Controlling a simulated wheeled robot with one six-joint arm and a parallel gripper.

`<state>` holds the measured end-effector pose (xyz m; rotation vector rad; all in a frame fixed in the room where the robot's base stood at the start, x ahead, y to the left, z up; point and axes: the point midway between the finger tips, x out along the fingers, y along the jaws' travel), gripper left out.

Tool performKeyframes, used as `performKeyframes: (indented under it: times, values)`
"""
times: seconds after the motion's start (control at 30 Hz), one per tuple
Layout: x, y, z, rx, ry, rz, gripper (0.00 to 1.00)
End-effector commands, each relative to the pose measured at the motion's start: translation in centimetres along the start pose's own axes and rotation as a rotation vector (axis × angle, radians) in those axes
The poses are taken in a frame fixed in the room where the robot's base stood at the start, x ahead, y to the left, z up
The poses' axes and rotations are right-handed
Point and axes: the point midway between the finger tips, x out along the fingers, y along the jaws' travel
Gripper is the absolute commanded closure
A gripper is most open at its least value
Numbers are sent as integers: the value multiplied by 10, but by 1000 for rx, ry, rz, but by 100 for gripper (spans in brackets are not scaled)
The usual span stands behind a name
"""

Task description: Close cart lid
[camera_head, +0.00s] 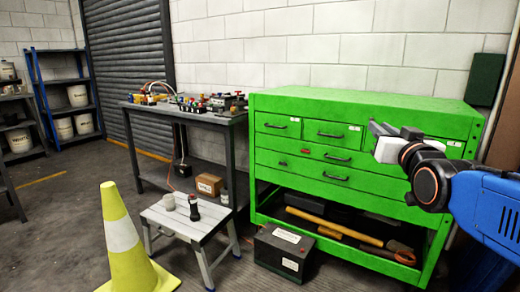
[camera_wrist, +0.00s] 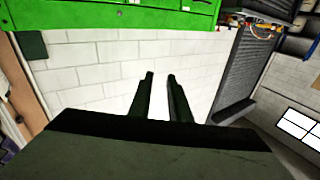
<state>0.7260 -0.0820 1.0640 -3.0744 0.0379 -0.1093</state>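The green tool cart (camera_head: 300,155) stands against the block wall, in the middle to right of the head view. Its lid (camera_head: 355,105) shows as a flat green top over the drawers, with no raised panel visible. Part of the green cart (camera_wrist: 130,16) also shows along the top of the wrist view. My gripper (camera_head: 377,128) is in front of the cart's upper right drawers in the head view, nearer the camera.
A workbench (camera_head: 180,112) with small parts stands left of the cart. A step stool (camera_head: 190,222) carries a cup and a dark object. A yellow cone (camera_head: 118,225) and a dark box (camera_head: 283,252) stand on the floor. Drawers are shut; a hammer (camera_head: 335,226) lies on the lower shelf.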

Motion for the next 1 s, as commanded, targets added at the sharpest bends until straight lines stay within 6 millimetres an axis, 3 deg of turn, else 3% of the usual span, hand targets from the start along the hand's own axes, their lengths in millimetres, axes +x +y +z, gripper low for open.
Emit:
performKeyframes:
  times: [0.17,0.27,0.47,0.6,0.8,1.0]
  values:
    - [-18,1,47,-9,-165,4,83]
    - [-39,2,90,-18,-319,7,83]
    - [-98,5,172,-38,-634,12,83]
    - [-151,8,221,-52,-853,14,83]
    - [-221,11,267,-68,-1107,14,83]
    - [-255,13,284,-75,-1220,14,83]
